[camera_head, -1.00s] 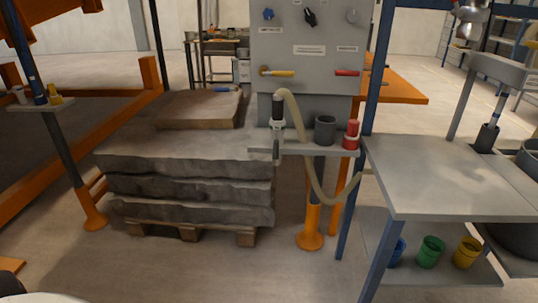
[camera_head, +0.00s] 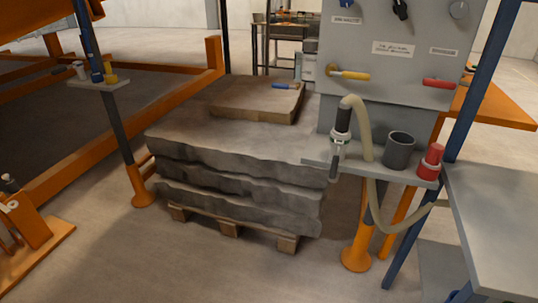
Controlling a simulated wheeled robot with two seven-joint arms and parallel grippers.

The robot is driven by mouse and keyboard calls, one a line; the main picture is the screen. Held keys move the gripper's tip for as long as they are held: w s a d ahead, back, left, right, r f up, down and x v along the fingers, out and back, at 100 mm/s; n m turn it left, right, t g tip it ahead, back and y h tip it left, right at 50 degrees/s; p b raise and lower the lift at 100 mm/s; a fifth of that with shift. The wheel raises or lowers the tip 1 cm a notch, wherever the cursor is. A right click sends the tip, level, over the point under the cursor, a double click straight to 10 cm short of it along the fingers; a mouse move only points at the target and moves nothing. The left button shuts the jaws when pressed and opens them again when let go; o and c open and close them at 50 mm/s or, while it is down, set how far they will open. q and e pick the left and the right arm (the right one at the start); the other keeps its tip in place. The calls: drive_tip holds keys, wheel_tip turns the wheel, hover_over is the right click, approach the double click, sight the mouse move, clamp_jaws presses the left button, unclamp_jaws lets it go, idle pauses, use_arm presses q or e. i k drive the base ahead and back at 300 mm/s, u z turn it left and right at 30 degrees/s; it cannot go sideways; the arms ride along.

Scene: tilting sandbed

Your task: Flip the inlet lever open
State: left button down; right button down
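A grey control panel (camera_head: 390,52) stands at the upper right of the head view. A yellow-handled lever (camera_head: 352,75) lies roughly level on its front at the left. A red-handled lever (camera_head: 441,84) lies roughly level at the right. Their labels are too small to read, so I cannot tell which is the inlet lever. Neither of my grippers is in view.
A shelf below the panel holds a hose nozzle (camera_head: 341,128), a grey cup (camera_head: 399,150) and a red bottle (camera_head: 430,162). Stacked slabs (camera_head: 235,168) on a pallet stand left of it. A grey table (camera_head: 505,220) is at right. Front floor is clear.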

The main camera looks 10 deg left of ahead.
sight(335, 157)
drive_tip(key=u, duration=0.2)
drive_tip(key=i, duration=1)
drive_tip(key=z, duration=0.35)
